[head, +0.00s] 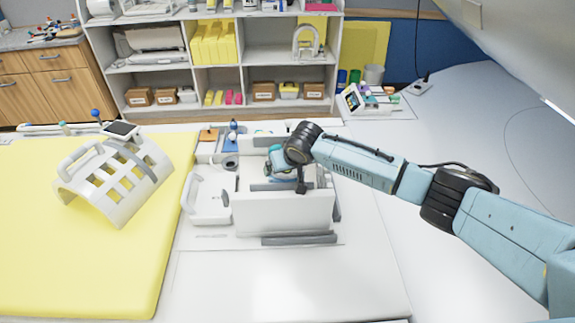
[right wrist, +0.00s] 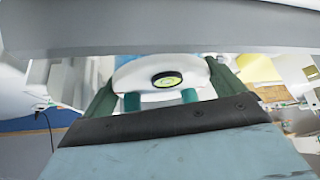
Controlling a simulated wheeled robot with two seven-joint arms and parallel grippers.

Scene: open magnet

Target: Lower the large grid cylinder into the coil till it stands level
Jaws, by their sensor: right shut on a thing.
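The white grid cylinder (right wrist: 135,75) shows in the right wrist view as a round white top with a yellow-green bubble level (right wrist: 167,79) on it. My right gripper (right wrist: 160,100) is shut on it, with teal fingers at the top. In the head view my right gripper (head: 283,170) reaches down between the walls of the white coil (head: 285,214), and the cylinder is mostly hidden behind the wrist and the walls. I cannot tell how deep it sits or whether the bubble is centred. My left gripper is not in view.
A white curved shell with square windows (head: 90,182) lies on the yellow mat (head: 85,270) at left. A white tray-like part (head: 207,208) is left of the coil. Small items (head: 208,135) stand behind it. The table (head: 270,285) in front is clear.

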